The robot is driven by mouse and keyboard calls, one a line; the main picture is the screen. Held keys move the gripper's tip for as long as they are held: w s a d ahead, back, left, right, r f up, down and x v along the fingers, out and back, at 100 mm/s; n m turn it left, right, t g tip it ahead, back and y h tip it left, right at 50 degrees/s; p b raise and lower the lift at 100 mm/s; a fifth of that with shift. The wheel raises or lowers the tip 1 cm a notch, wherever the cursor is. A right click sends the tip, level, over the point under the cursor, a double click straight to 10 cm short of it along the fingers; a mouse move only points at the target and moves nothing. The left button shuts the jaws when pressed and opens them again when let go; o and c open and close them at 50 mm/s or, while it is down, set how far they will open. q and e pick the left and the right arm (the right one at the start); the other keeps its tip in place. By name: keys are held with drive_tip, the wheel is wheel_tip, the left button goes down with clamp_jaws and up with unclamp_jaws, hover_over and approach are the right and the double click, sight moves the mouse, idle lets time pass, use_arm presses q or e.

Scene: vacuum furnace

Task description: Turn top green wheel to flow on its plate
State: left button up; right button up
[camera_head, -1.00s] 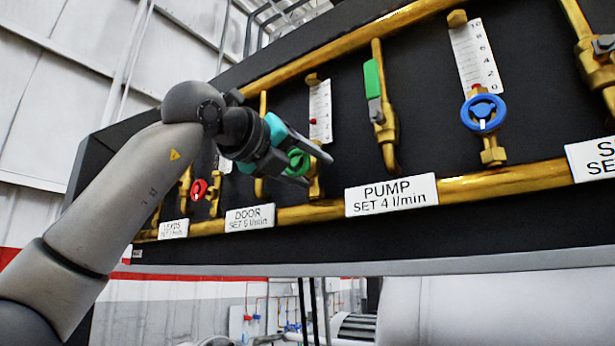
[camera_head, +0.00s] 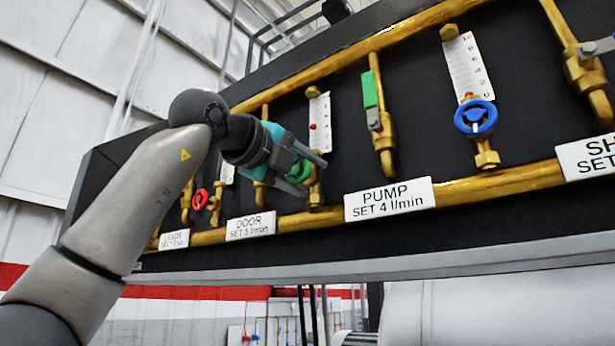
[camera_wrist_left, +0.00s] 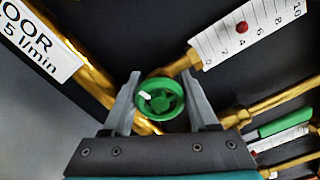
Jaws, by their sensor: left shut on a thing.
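The green wheel (camera_head: 299,170) sits on a brass valve at the DOOR line, below a white scale (camera_head: 319,122). Its plate (camera_head: 251,226) reads DOOR SET 5 l/min. My left gripper (camera_head: 315,177) reaches in from the left and is shut on the wheel. In the left wrist view the green wheel (camera_wrist_left: 160,98) lies between the two fingers of the left gripper (camera_wrist_left: 163,80), with a white mark at its left side. There the scale (camera_wrist_left: 245,28) has a red ball near its middle; the exact reading is hard to tell. My right gripper is not in view.
A red wheel (camera_head: 200,199) is at the left, and a green lever (camera_head: 369,89) stands above the PUMP plate (camera_head: 389,199). A blue wheel (camera_head: 475,118) is further right. Brass pipes (camera_head: 480,187) run along the dark panel.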

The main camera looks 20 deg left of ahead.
use_arm(q)
drive_tip(key=shift+r, duration=0.1)
drive_tip(key=o, duration=1.4)
drive_tip(key=shift+a, duration=0.1)
drive_tip(key=shift+c, duration=0.2)
drive_tip(key=shift+s, duration=0.1)
